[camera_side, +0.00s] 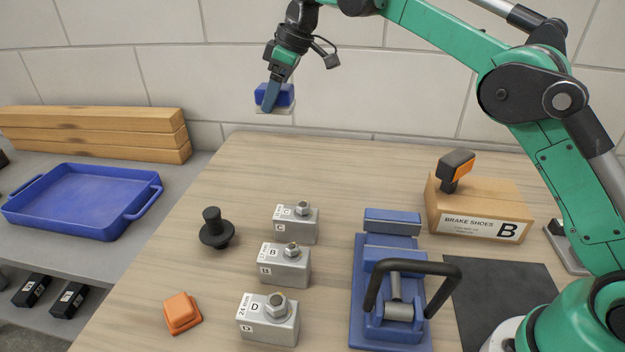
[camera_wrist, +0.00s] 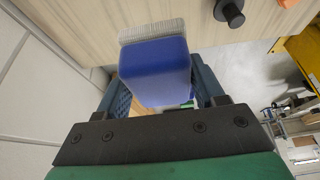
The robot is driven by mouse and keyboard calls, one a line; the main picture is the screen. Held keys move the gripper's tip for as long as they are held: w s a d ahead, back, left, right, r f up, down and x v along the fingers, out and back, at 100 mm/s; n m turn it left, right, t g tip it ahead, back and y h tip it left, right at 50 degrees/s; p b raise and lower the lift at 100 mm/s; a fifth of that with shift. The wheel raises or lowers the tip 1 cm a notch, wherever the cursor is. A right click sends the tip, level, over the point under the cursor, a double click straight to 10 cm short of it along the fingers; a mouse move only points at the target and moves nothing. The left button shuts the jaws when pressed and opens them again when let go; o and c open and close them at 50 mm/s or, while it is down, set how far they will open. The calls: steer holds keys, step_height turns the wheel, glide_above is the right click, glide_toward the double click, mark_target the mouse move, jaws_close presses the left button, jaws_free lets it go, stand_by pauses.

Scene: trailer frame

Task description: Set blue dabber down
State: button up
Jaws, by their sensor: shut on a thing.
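The blue dabber (camera_side: 284,95) is a blue block with a pale bristle pad on its underside. My gripper (camera_side: 270,100) is shut on it and holds it in the air at the far left of the wooden table, near the wall. In the wrist view the dabber (camera_wrist: 155,70) sits between my two blue fingers, with its whitish bristles pointing away from my gripper (camera_wrist: 155,95). The wooden table (camera_side: 335,170) shows beneath it, clear of the bristles in the side view.
A black knobbed piece (camera_side: 214,228), an orange block (camera_side: 181,313) and several grey bolt blocks (camera_side: 285,262) stand on the table. A blue clamp fixture (camera_side: 390,290) and a cardboard box (camera_side: 480,208) are right. A blue tray (camera_side: 85,198) lies left. The table's back middle is free.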

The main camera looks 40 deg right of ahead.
mark_target(276, 198)
step_height(276, 198, down, 20)
steer(key=shift+r, duration=0.2)
stand_by(0.4)
steer(key=o, duration=1.3)
steer(key=shift+f, duration=0.15)
steer(key=v, duration=1.2)
steer(key=s+d+r+m+t+h, duration=0.15)
steer(key=s+r+m, duration=0.4)
steer(key=s, duration=0.55)
steer(key=s+f+m, duration=0.1)
steer(key=s, duration=0.2)
steer(key=s+f+m+t+h, duration=0.1)
steer(key=s, duration=0.2)
steer(key=s+d+f+m+t, duration=0.1)
steer(key=s, duration=0.2)
steer(key=shift+s+f+m+t+h, duration=0.15)
steer(key=shift+s+m+t+h, duration=0.1)
steer(key=shift+h, duration=0.1)
